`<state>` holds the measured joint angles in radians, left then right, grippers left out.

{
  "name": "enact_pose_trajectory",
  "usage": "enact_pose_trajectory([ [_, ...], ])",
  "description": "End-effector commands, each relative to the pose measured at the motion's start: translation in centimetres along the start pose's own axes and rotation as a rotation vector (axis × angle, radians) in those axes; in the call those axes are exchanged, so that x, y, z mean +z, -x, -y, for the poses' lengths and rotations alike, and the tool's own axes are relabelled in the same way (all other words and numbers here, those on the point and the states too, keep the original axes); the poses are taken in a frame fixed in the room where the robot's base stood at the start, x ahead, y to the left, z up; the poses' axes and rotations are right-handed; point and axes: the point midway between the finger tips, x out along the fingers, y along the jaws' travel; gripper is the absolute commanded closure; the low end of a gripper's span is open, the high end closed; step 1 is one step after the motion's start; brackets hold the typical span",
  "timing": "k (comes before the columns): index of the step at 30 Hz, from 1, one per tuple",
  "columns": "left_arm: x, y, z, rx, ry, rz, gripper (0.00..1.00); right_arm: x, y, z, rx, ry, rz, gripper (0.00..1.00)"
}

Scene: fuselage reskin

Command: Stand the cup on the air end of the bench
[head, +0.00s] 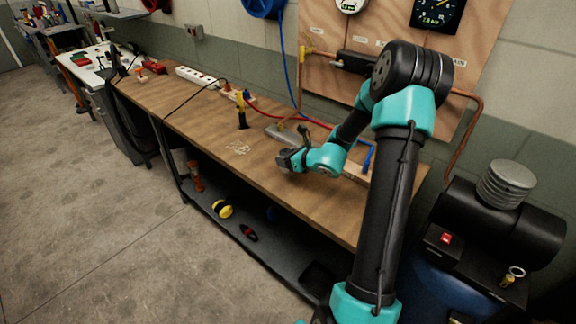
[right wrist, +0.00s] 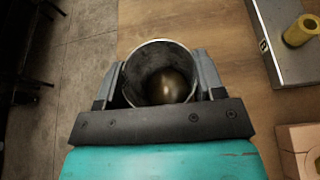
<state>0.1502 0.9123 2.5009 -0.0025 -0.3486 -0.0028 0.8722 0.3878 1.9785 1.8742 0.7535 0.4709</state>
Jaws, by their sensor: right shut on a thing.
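The cup (right wrist: 158,62) is a round, dark grey metal vessel. In the right wrist view I look into its mouth and see a shiny brownish, rounded form inside. My right gripper (right wrist: 160,78) is shut on the cup, with one finger on each side. In the head view my right gripper (head: 291,158) is over the right half of the wooden bench (head: 195,120), near its front edge. The cup is too small and dark there to make out clearly, and its height above the wood cannot be told. My left gripper is not in view.
The compressor (head: 510,220) stands beyond the bench's right end. A grey metal plate (right wrist: 290,60) with a yellow cylinder (right wrist: 301,30) and a pale wooden block (right wrist: 297,140) lie right of the cup. A yellow-and-black tool (head: 242,108) and power strip (head: 200,78) are farther left.

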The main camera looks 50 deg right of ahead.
Motion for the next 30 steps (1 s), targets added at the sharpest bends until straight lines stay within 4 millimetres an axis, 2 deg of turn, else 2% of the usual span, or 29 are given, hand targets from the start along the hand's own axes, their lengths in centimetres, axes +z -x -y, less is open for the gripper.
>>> enact_pose_trajectory([
  [7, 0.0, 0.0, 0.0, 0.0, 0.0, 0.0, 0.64, -0.3, -0.1, 0.0, 0.001, 0.0, -0.001, 0.62],
  [16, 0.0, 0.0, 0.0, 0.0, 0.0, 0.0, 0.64, -3.2, -1.2, 0.1, 0.002, -0.002, -0.002, 0.62],
  [29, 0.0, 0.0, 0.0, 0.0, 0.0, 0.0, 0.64, -3.6, -1.4, 0.1, 0.002, -0.001, -0.001, 0.62],
  [30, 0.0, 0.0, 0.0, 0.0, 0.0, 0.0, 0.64, -3.5, -1.4, 0.1, 0.002, 0.0, -0.001, 0.34],
])
